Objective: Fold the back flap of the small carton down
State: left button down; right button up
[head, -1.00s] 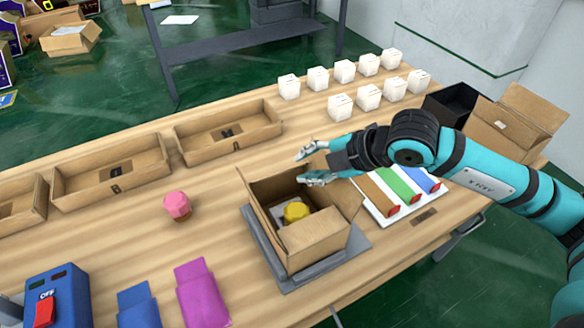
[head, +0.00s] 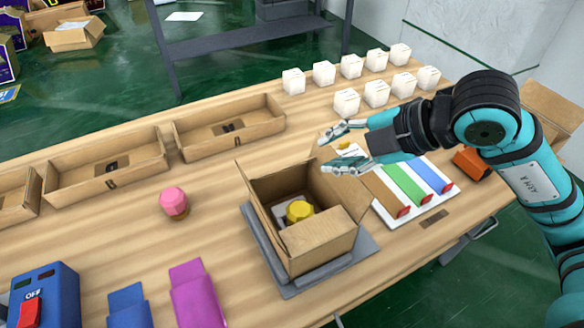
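The small carton (head: 318,245) stands open on a grey plate (head: 356,255) at the middle of the table. A yellow-topped item (head: 299,211) sits inside it. A right side flap (head: 338,190) stands up and leans outward, and a narrow flap (head: 246,184) stands at the left. I cannot clearly make out the back flap; the back of the opening shows no cover over the yellow item. Contact with the carton cannot be made out. My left gripper is not in view.
White boxes (head: 346,102) stand in rows at the back. Open cardboard trays (head: 230,146) line the back left. A pink-topped item (head: 174,202) stands left of the carton. A board with coloured strips (head: 404,185) and an orange block (head: 472,163) lie to the right.

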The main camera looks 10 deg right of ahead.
aim_at(285, 169)
jog(key=x, duration=1)
jog(key=d+f+x, duration=0.1)
jog(key=x, duration=0.4)
jog(key=shift+w+f, duration=0.15)
jog(key=shift+b, duration=0.3)
grip_shut()
